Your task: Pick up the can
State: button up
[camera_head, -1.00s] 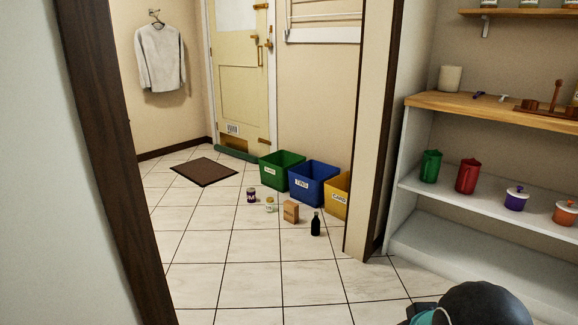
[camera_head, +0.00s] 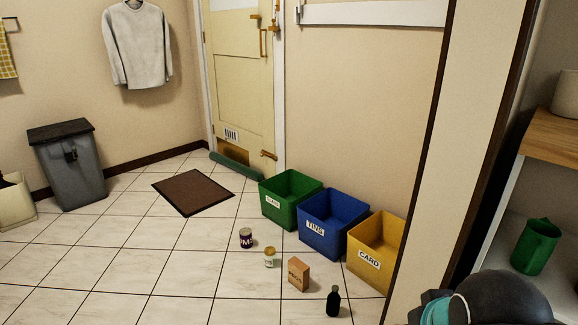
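A small purple can (camera_head: 246,238) with a pale label stands upright on the tiled floor, in front of the green bin. A small pale jar or tin (camera_head: 270,258) with a yellowish top stands just to its right and nearer. Nothing touches the purple can. Part of my arm, dark and rounded with a teal band, shows at the bottom right. My gripper's fingers are not in view, and the can is well away from the arm.
A brown carton (camera_head: 299,274) and a dark bottle (camera_head: 333,301) stand right of the jar. Green (camera_head: 278,210), blue (camera_head: 320,240) and yellow (camera_head: 368,265) bins line the wall. A doorway edge and shelf unit are at right. Left floor is clear around the brown mat (camera_head: 193,192).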

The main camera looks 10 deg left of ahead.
aim_at(246, 236)
jog(key=u, duration=1.2)
jog(key=i, duration=1.8)
jog(key=z, duration=1.75)
